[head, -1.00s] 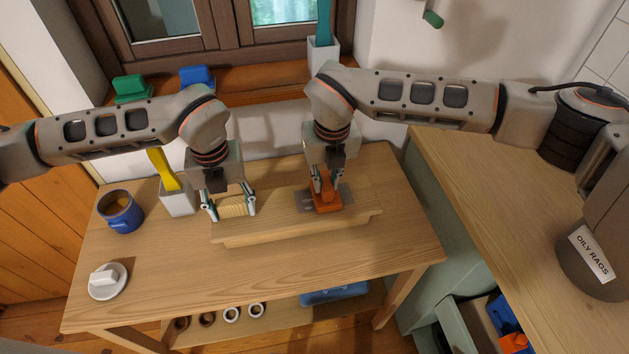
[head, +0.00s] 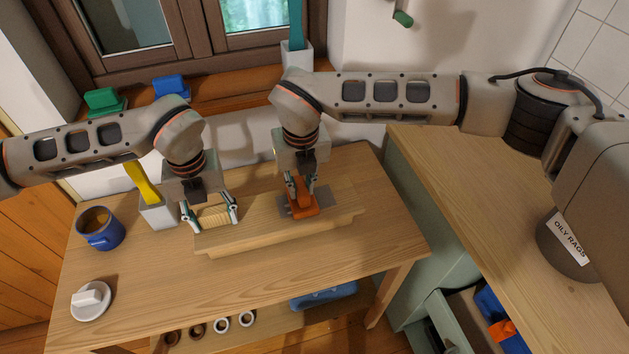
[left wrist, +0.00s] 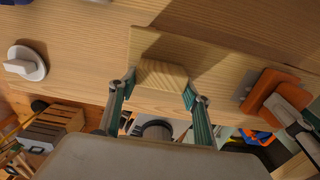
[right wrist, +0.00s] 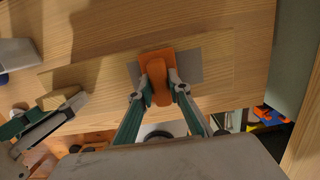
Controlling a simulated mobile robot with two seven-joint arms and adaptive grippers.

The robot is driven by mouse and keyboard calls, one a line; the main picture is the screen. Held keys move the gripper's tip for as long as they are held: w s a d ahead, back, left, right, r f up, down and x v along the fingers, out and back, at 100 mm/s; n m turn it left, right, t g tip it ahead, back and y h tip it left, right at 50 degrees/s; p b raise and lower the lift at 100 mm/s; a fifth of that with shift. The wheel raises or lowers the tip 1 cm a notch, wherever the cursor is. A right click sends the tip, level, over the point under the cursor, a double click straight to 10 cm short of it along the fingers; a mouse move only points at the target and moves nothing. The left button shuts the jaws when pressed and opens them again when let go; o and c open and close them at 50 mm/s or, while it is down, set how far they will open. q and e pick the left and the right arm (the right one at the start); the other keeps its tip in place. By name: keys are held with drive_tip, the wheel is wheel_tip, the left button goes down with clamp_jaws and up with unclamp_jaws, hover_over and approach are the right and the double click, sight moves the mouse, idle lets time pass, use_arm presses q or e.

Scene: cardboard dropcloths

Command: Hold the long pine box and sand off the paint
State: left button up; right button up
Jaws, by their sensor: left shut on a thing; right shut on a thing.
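The long pine box (head: 270,239) lies flat on the wooden workbench, its long side running left to right. My left gripper (head: 211,221) is shut on a pale pine block (left wrist: 162,76) at the box's left end; I cannot tell whether the block is fixed to the box. My right gripper (head: 300,196) is shut on an orange sanding tool (right wrist: 158,62), which sits on top of the box. A flat grey patch (right wrist: 190,66) shows around the tool on the box's top. The tool hides part of this patch.
On the workbench (head: 340,255) at left stand a blue mug (head: 100,232), a white holder (head: 158,213) with a yellow-handled tool, and a white dish (head: 92,301). A second counter (head: 470,210) with an "OILY RAGS" bin (head: 570,250) stands right. The bench front is clear.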

drive_tip(key=shift+s+a+r, duration=0.1)
drive_tip(key=shift+s+a, duration=0.2)
drive_tip(key=shift+a, duration=0.75)
drive_tip(key=shift+s+a+f, duration=0.1)
drive_tip(key=shift+s+a, duration=0.15)
drive_tip(key=shift+a, duration=0.8)
drive_tip(key=shift+s+a+r, duration=0.1)
drive_tip(key=shift+s+a, duration=0.2)
drive_tip(key=shift+a, duration=0.75)
clamp_jaws()
wheel_tip(320, 180, up, 5)
drive_tip(key=shift+r, duration=0.1)
drive_tip(key=shift+s+d+f, duration=0.1)
drive_tip(key=shift+s+f, duration=0.2)
drive_tip(key=shift+f, duration=0.4)
drive_tip(key=shift+s+f, duration=0.25)
drive_tip(key=shift+f, duration=0.5)
drive_tip(key=shift+s+d+f, duration=0.1)
drive_tip(key=shift+s+f, duration=0.2)
drive_tip(key=shift+f, duration=0.4)
drive_tip(key=shift+f, duration=0.65)
